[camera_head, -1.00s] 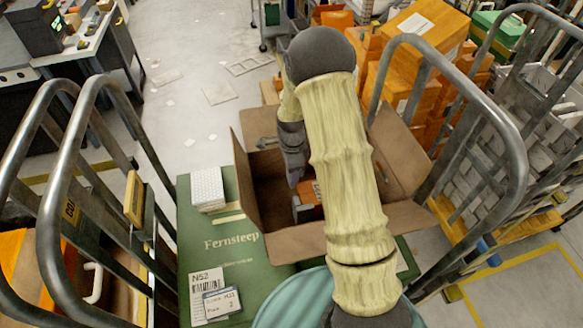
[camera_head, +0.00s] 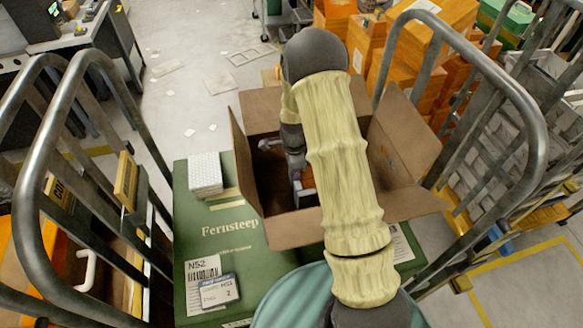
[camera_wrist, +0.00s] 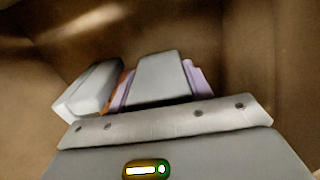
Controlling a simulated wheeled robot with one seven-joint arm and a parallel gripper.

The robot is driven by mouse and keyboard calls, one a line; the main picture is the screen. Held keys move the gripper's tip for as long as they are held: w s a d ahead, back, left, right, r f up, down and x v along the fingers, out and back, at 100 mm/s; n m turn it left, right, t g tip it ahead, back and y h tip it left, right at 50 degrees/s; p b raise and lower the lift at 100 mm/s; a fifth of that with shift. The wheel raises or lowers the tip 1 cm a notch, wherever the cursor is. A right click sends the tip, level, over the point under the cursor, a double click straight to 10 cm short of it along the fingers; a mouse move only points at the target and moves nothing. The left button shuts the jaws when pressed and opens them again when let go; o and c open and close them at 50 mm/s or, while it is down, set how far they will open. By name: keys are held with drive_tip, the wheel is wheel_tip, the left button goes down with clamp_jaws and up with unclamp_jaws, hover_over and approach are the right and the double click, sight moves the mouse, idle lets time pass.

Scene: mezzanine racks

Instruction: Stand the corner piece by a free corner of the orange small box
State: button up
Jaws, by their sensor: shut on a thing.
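My gripper (camera_head: 297,188) is down inside the open brown carton (camera_head: 291,228), mostly hidden by my arm. In the wrist view its grey fingers (camera_wrist: 124,80) are shut, with a lilac piece (camera_wrist: 196,80) showing at both sides of the middle finger. This seems to be the corner piece; much of it is hidden. A thin orange strip (camera_wrist: 124,82) shows beside the left finger. In the head view an orange patch (camera_head: 308,178), probably the orange small box, shows beside my gripper in the carton. Its corners are hidden.
The carton's flaps stand open. It sits on a green Fernsteep box (camera_head: 225,245) with a white ribbed pad (camera_head: 205,174) on top. Metal cart rails (camera_head: 530,150) rise at both sides. Orange boxes (camera_head: 400,80) are stacked behind on the right.

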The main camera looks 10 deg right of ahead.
drive_tip(key=shift+s+a+f, duration=0.1)
drive_tip(key=shift+f, duration=0.4)
drive_tip(key=o, duration=1)
drive_tip(key=shift+o, duration=0.2)
wheel_tip(320, 180, up, 17)
drive_tip(key=b, duration=0.3)
drive_tip(key=shift+r, duration=0.2)
